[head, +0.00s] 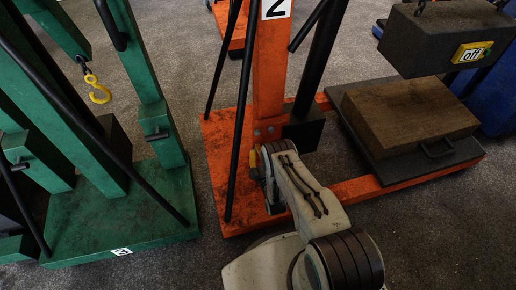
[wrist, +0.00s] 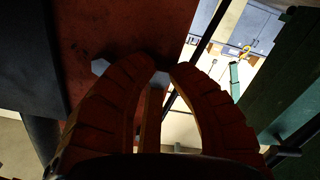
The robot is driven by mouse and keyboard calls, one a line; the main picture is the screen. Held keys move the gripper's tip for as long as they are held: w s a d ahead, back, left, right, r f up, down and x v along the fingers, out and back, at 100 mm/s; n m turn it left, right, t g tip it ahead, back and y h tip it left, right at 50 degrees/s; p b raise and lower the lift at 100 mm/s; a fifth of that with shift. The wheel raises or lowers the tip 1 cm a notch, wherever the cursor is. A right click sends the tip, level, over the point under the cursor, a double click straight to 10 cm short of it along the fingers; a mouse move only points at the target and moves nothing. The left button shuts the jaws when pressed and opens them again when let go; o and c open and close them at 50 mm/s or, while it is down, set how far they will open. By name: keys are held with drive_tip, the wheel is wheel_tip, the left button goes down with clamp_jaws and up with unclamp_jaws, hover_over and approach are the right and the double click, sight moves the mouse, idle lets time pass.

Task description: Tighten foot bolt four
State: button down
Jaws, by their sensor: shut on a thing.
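My gripper (wrist: 161,68) is shut on a grey hex-headed bolt (wrist: 160,78), which shows between the two ribbed fingertips against the worn orange-red metal. A second grey hex head (wrist: 100,66) sits beside the left finger, apart from it. No number shows by either bolt, so I cannot tell which is four. In the head view my wrist is low at the foot of the orange column (head: 270,70), above the orange base plate (head: 217,150). There my gripper is mostly hidden behind my own wrist. Small bolt heads (head: 264,131) show low on the column.
A green frame (head: 165,130) stands at the left with a yellow hook (head: 97,90). Black struts (head: 236,130) slope beside the orange column. On the right are a wooden block (head: 410,112) on a dark tray and a hanging dark weight (head: 440,40) marked "off".

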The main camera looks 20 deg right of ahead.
drive_tip(key=m+p, duration=0.1)
drive_tip(key=m, duration=0.4)
drive_tip(key=shift+a+m, duration=0.1)
drive_tip(key=shift+m, duration=0.2)
idle(0.4)
drive_tip(key=c, duration=1.1)
unclamp_jaws()
drive_tip(key=shift+c, duration=0.2)
drive_tip(key=s, duration=0.7)
drive_tip(key=shift+s, duration=0.2)
